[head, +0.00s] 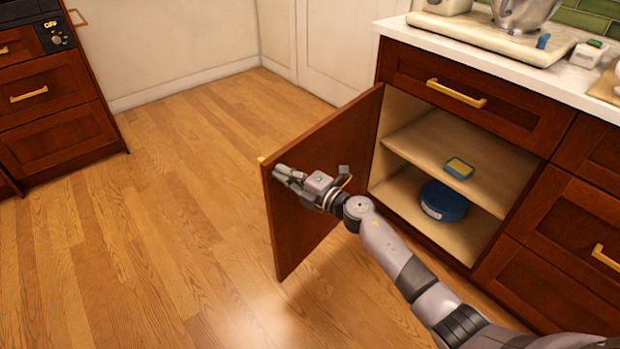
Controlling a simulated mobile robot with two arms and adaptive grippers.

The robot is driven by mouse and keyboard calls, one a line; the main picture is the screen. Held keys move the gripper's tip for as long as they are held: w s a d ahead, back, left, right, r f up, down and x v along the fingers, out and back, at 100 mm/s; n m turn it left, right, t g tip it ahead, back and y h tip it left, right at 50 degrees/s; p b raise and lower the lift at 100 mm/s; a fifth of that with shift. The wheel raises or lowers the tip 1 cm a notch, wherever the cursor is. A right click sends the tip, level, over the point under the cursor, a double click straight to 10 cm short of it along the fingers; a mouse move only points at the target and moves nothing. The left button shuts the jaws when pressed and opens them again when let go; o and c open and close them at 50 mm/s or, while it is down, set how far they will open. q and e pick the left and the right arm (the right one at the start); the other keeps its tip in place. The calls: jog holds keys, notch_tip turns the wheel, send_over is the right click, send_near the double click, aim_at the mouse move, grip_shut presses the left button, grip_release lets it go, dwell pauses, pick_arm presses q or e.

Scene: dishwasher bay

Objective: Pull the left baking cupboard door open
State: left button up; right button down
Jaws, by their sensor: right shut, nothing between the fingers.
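The left baking cupboard door (300,228) stands wide open, swung out to the left from the cupboard (405,135), with its inner face towards me. My right arm comes in from the lower right. My right gripper (281,173) is shut and empty, near the free edge of the door on its inner side. Whether the fingers touch the door I cannot tell. A small bit of brass (260,159) shows at the door's far edge; the rest of the handle is hidden behind the door. My left gripper is not in view.
Inside the cupboard, a blue-and-yellow box (459,168) sits on the shelf and a round blue tin (443,201) below. A drawer (455,92) above is closed. The white counter (440,42) holds a mixer base and bowl (521,12). The wood floor (170,220) left of the door is clear.

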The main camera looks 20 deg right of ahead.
aim_at(261, 159)
jog(key=shift+m+t+h, duration=0.5)
jog(key=shift+m+h, duration=0.2)
jog(key=shift+h, duration=0.2)
jog(key=x, duration=0.3)
jog(key=a+b+x, duration=0.1)
jog(key=x, duration=0.2)
jog(key=shift+w+a+f, duration=0.1)
jog(key=shift+a, duration=0.05)
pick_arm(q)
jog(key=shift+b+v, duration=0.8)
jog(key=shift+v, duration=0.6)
pick_arm(e)
jog(key=shift+m+t+h, duration=0.3)
jog(key=shift+m+h, duration=0.2)
jog(key=shift+h, duration=0.2)
jog(key=shift+a+x, duration=0.2)
jog(key=shift+x, duration=2)
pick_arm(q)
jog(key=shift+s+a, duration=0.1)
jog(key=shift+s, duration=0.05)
pick_arm(e)
jog(key=shift+d, duration=0.1)
